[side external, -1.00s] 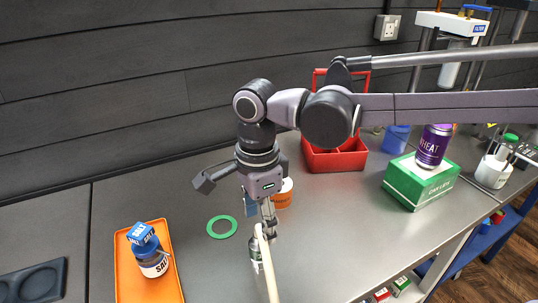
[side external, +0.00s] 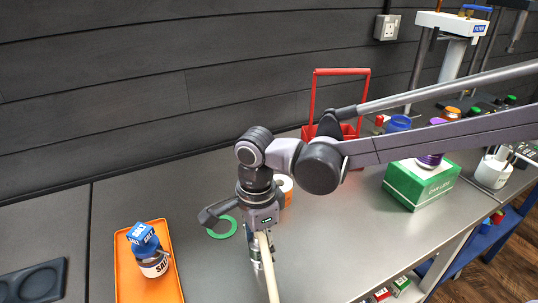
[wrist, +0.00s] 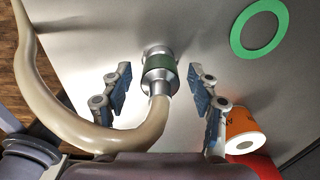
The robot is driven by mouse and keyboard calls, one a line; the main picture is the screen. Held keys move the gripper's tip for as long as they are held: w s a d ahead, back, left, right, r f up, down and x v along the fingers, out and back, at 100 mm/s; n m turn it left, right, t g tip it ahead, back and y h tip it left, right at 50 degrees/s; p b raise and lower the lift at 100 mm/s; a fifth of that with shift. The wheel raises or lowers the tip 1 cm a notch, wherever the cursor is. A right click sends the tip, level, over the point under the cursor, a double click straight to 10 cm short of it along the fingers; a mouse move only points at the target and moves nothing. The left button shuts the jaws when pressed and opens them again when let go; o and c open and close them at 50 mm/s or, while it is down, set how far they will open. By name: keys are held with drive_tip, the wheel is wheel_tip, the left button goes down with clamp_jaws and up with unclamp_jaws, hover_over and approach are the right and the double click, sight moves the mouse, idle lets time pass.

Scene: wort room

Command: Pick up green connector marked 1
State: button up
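The green connector (wrist: 158,66) is a metal fitting with a dark green band, standing on the grey bench on the end of a beige hose (wrist: 95,138). A mark 1 cannot be read on it. My gripper (wrist: 160,90) is open in the wrist view, with one blue-padded finger on each side of the connector and gaps on both sides. In the side external view my gripper is low over the bench at the connector, and the connector (side external: 256,252) is partly hidden by the hose and gripper.
A green ring (side external: 222,227) lies flat near my gripper. An orange and white roll (side external: 286,187) stands close behind it. An orange tray (side external: 126,281) with a salt jar is at left. A red caddy (side external: 348,131) and a green box (side external: 417,184) stand farther right.

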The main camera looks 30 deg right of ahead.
clamp_jaws()
drive_tip(key=shift+r, duration=0.15)
